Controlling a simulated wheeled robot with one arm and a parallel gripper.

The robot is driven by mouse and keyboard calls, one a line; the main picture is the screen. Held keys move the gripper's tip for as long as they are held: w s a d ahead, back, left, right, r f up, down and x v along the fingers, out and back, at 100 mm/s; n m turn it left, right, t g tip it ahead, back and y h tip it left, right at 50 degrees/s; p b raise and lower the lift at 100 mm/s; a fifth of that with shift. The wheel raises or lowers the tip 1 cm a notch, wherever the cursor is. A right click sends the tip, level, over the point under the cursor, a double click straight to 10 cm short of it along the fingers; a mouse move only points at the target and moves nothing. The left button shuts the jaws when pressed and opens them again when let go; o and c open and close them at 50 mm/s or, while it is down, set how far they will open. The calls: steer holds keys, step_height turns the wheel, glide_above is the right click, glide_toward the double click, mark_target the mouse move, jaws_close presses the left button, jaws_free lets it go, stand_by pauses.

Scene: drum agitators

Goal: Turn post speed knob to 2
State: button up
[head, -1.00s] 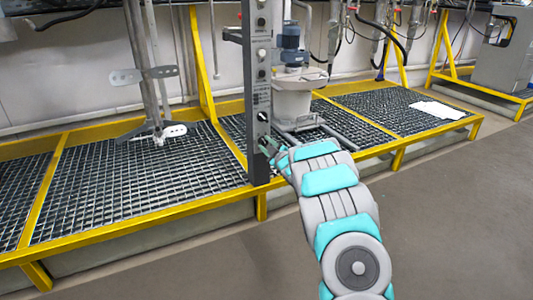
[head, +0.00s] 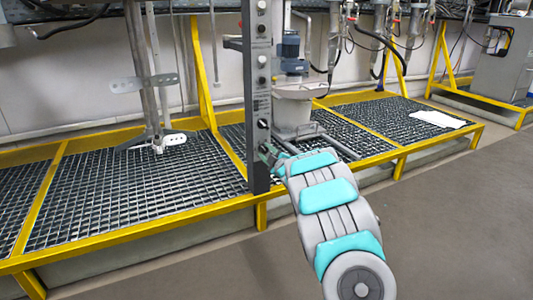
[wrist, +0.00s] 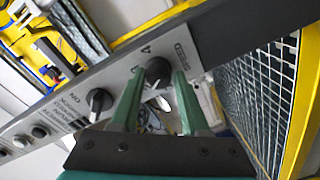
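In the wrist view the panel (wrist: 190,42) runs diagonally, and a black knob (wrist: 158,71) sits beside the printed word SPEED. My gripper (wrist: 160,72) has two green fingers, one on each side of this knob, with a small gap visible on the right. Whether the left finger touches it I cannot tell. In the head view my gripper (head: 270,151) is at the lower panel, mostly hidden by my arm.
A second black knob (wrist: 98,99) sits close to the left finger in the wrist view. Yellow-framed grating (head: 110,200) surrounds the post's base. A grey vessel with a blue motor (head: 291,46) stands behind the post. The floor (head: 450,220) at right is clear.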

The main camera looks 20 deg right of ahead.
steer(key=o, duration=0.3)
steer(key=shift+s+r, duration=0.1)
steer(key=s, duration=0.5)
steer(key=s+p, duration=0.1)
steer(key=s, duration=0.1)
steer(key=shift+s+d, duration=0.25)
steer(key=shift+s, duration=0.1)
steer(key=shift+r, duration=0.1)
